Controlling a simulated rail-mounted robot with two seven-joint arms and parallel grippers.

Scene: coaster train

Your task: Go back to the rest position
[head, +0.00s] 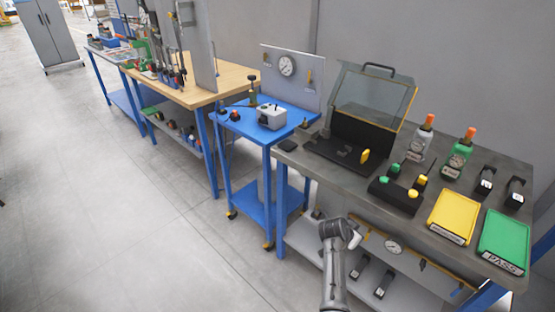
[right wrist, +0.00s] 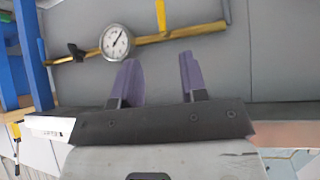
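My right gripper (right wrist: 160,78) shows in the right wrist view with its two purple fingers apart and nothing between them. In the head view my right arm rises from the bottom edge, in front of the grey workbench (head: 290,160). The end of that arm is beside the bench's lower shelf, below the tabletop, and its fingers cannot be made out there. My left gripper is in neither view.
A dial gauge on a yellow bar (right wrist: 116,42) lies beyond the right fingers. The bench holds an open clear-lidded box (head: 372,100), a yellow tray (head: 453,215) and a green tray (head: 503,240). A blue cart (head: 262,132) stands left. The left floor is clear.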

